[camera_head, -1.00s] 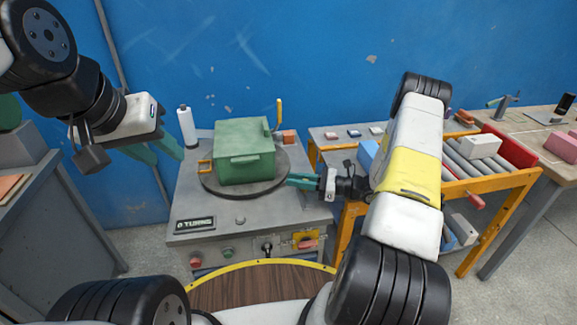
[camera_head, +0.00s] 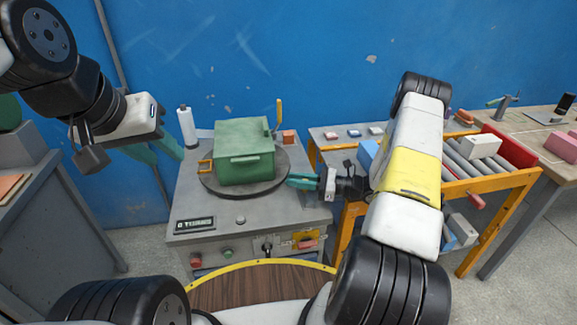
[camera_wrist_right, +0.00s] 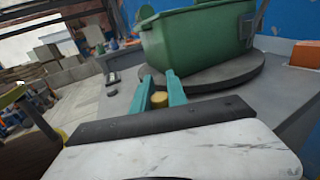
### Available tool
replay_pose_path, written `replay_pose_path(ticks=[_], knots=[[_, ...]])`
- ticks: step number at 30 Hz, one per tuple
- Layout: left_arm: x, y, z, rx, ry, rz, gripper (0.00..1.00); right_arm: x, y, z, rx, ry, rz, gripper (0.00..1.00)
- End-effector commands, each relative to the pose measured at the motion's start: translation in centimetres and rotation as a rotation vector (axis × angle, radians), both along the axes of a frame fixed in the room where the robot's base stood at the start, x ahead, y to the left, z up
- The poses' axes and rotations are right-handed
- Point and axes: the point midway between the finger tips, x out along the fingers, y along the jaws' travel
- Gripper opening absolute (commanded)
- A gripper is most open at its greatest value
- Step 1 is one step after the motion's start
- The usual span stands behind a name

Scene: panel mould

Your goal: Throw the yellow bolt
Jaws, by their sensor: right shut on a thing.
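A green lidded box mould (camera_head: 245,155) sits on a dark round turntable (camera_head: 215,188) on the grey machine. My right gripper (camera_head: 292,181) is at the turntable's right edge. The fingers hide the bolt in the head view. My left gripper (camera_head: 160,151) is open and empty, in the air left of the machine.
A white bottle (camera_head: 187,128) stands at the machine's back left. An orange-brown block (camera_head: 289,137) lies behind the turntable. The machine's front has a display (camera_head: 195,224), buttons and knobs. A roller rack (camera_head: 478,165) and a workbench stand at right.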

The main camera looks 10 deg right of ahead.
Motion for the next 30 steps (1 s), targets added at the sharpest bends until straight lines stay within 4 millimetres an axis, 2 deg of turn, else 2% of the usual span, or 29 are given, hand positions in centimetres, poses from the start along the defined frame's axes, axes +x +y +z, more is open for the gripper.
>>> replay_pose_path(ticks=[11, 19, 29, 30], knots=[[0.0, 0.0, 0.0, 0.000, 0.000, 0.000, 0.36, -0.1, -0.1, 0.0, 0.000, 0.000, -0.002, 0.00], [0.0, 0.0, 0.0, 0.000, 0.000, 0.000, 0.36, -4.0, -0.3, 0.0, 0.000, 0.002, -0.004, 0.00], [0.0, 0.0, 0.0, 0.000, 0.000, 0.000, 0.36, -4.6, -0.3, -0.1, -0.001, 0.003, 0.001, 0.00], [0.0, 0.0, 0.0, 0.000, 0.000, 0.000, 0.36, -4.6, -0.2, -0.1, 0.000, 0.002, 0.002, 0.26]])
